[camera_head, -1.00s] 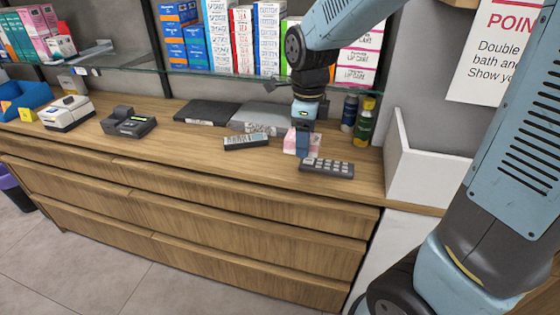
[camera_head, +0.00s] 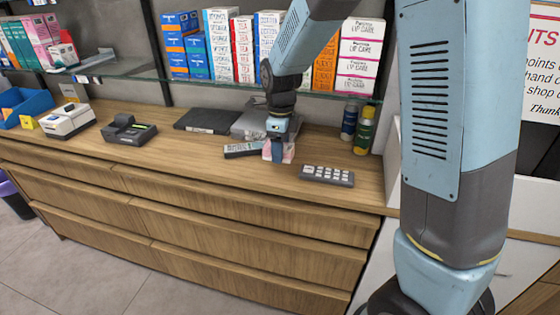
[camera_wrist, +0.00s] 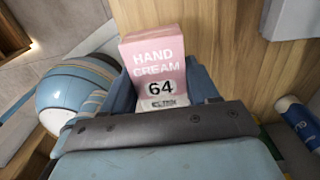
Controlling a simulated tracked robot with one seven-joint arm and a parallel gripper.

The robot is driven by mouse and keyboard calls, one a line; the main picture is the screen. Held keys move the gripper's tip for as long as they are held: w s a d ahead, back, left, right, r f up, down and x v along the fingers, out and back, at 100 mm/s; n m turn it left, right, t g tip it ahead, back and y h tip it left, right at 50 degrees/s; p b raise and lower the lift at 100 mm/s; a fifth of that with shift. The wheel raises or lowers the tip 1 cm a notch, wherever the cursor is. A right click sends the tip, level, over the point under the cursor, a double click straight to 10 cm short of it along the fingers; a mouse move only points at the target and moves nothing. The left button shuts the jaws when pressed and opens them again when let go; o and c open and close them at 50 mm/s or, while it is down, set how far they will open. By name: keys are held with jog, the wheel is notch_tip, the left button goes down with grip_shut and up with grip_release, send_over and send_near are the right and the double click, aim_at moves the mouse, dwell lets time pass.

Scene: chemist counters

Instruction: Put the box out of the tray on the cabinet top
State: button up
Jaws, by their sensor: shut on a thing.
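A pink and white box (camera_wrist: 158,70) marked "HAND CREAM 64" is held between the fingers of my gripper (camera_wrist: 165,85) in the wrist view. In the head view my gripper (camera_head: 277,152) points down over the wooden cabinet top (camera_head: 215,168), with the pink box (camera_head: 289,153) partly hidden behind its fingers. I cannot tell whether the box touches the top. A blue open tray-like bin (camera_head: 28,106) stands at the far left; I cannot tell whether it is the task's tray.
A dark keypad (camera_head: 327,175) lies to the right of my gripper and a label-faced device (camera_head: 242,150) to the left. Two bottles (camera_head: 364,130) stand behind right. A card terminal (camera_head: 128,130) and white device (camera_head: 68,121) are farther left. A glass shelf (camera_head: 210,82) hangs above.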

aim_at(276, 170)
jog(key=shift+w+a+f, duration=0.35)
jog(key=shift+w+f, duration=0.3)
jog(key=shift+f, duration=0.25)
jog(key=shift+w+a+f, duration=0.3)
jog(key=shift+w+f, duration=0.35)
jog(key=shift+f, duration=1.65)
jog(key=shift+f, duration=0.1)
jog(key=o, duration=1.1)
jog(key=shift+c, duration=0.2)
